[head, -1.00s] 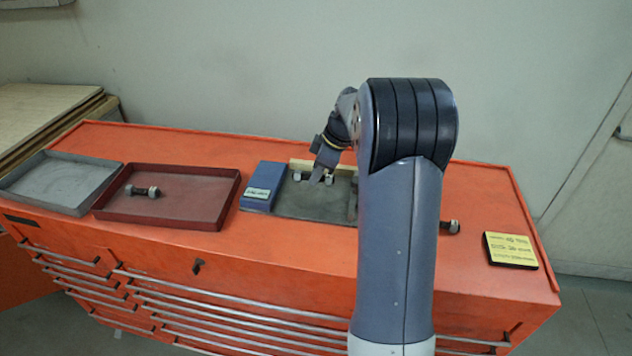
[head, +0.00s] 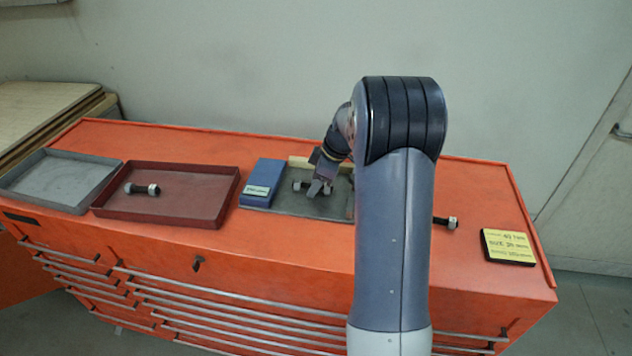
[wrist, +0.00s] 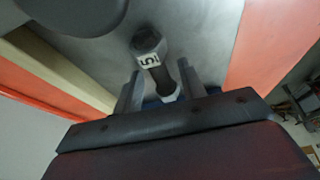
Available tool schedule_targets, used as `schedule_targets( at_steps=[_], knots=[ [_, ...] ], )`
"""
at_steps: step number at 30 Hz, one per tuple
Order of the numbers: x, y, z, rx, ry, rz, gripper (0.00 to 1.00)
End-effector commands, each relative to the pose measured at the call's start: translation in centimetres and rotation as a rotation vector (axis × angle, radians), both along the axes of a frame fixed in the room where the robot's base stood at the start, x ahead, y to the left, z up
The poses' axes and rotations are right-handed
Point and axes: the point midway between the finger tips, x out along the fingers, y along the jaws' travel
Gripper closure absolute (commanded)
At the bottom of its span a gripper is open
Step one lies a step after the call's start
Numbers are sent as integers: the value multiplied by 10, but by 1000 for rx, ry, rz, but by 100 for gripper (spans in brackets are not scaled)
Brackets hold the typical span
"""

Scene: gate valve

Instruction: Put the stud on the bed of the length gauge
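The length gauge has a grey bed (head: 290,206), a blue end block (head: 262,182) with a small label at left, and a pale strip (head: 300,163) along the back. My gripper (head: 318,188) is over the bed, shut on a dark stud (head: 300,186) with light nuts, which lies crosswise in the head view. My arm hides the gauge's right end.
A red tray (head: 205,178) holds another stud (head: 141,189). A grey tray (head: 95,163) stands at the far left. A third stud (head: 445,222) lies on the orange chest top right of my arm, near a yellow note (head: 508,246). The front strip of the chest top is clear.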

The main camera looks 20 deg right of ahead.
Motion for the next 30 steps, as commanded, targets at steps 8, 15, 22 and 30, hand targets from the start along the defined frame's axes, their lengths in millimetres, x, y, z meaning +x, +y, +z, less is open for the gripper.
schedule_targets(
  at_steps=[8, 15, 22, 30],
  knots=[
    [0, 0, 3, 0, 0, 0, 61],
    [-7, -13, 38, -2, -6, -3, 61],
    [-18, -29, 83, -2, -5, -1, 61],
    [-25, -38, 111, 0, -1, 0, 61]
  ],
)
